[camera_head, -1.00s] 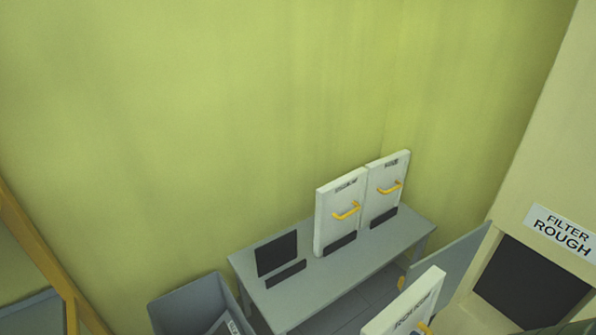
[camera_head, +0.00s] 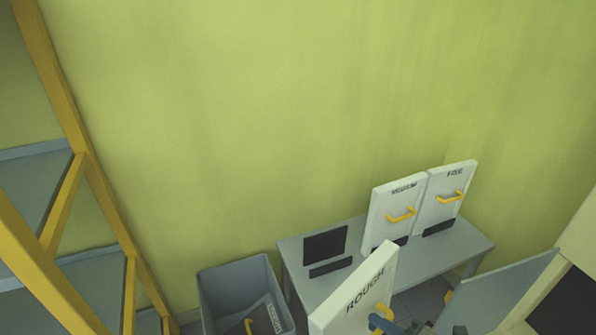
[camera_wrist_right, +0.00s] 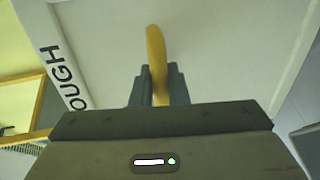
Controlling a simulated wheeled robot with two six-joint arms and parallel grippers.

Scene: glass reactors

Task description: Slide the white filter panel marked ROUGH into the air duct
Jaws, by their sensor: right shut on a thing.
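The white filter panel marked ROUGH (camera_head: 350,300) is at the bottom of the head view, tilted, in front of the table. My right gripper (camera_head: 388,324) is shut on its yellow handle. In the right wrist view the two fingers (camera_wrist_right: 158,88) close around the yellow handle (camera_wrist_right: 156,50), and the panel face (camera_wrist_right: 220,45) fills the view behind it. The air duct (camera_head: 572,300) shows at the lower right edge as a dark opening with a beige frame, mostly cut off. A grey door (camera_head: 500,292) stands open beside it. My left gripper is not in view.
A grey table (camera_head: 300,285) stands behind the panel, bearing white panels marked MEDIUM (camera_head: 385,222) and FINE (camera_head: 447,190) and an empty dark slot (camera_head: 325,243). A grey bin (camera_head: 225,285) holds a panel with a yellow handle. A yellow-framed shelf (camera_head: 85,165) stands at the left.

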